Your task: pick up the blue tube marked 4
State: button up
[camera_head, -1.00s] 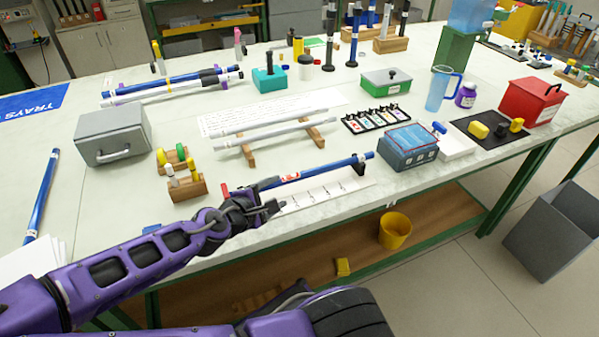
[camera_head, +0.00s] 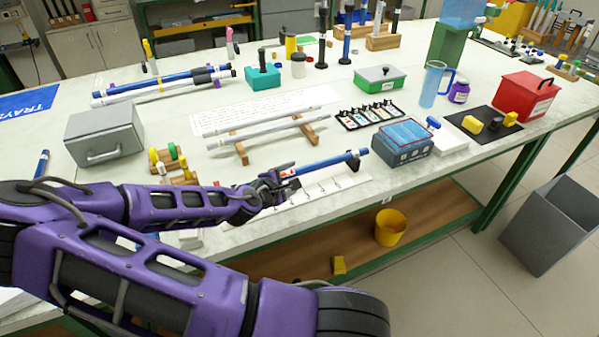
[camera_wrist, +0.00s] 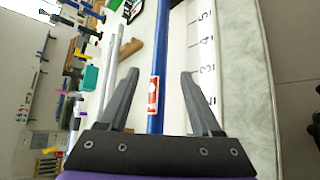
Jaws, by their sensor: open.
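A blue tube (camera_head: 325,165) with a red and white label lies level near the front edge of the bench, its right end at a black support. It also shows in the wrist view (camera_wrist: 161,55), running lengthwise between the fingers, with its label (camera_wrist: 152,97) near them. I cannot read a number on it. My gripper (camera_head: 287,178) is open at the tube's left part, which it partly hides. In the wrist view my gripper (camera_wrist: 161,76) has a finger on each side of the tube, with gaps. I cannot tell how far above it the fingers are.
A white numbered strip (camera_head: 330,187) lies along the bench edge beside the tube. Grey tubes (camera_head: 265,125) rest on wooden supports behind. A blue box (camera_head: 402,143) stands at the right end. Other blue tubes lie in a rear rack (camera_head: 160,82) and at the left (camera_head: 41,163).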

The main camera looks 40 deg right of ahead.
aim_at(302, 172)
jog(key=shift+x, duration=2.55)
jog(key=shift+r, duration=0.1)
jog(key=shift+s, duration=0.1)
jog(key=shift+c, duration=0.3)
grip_shut()
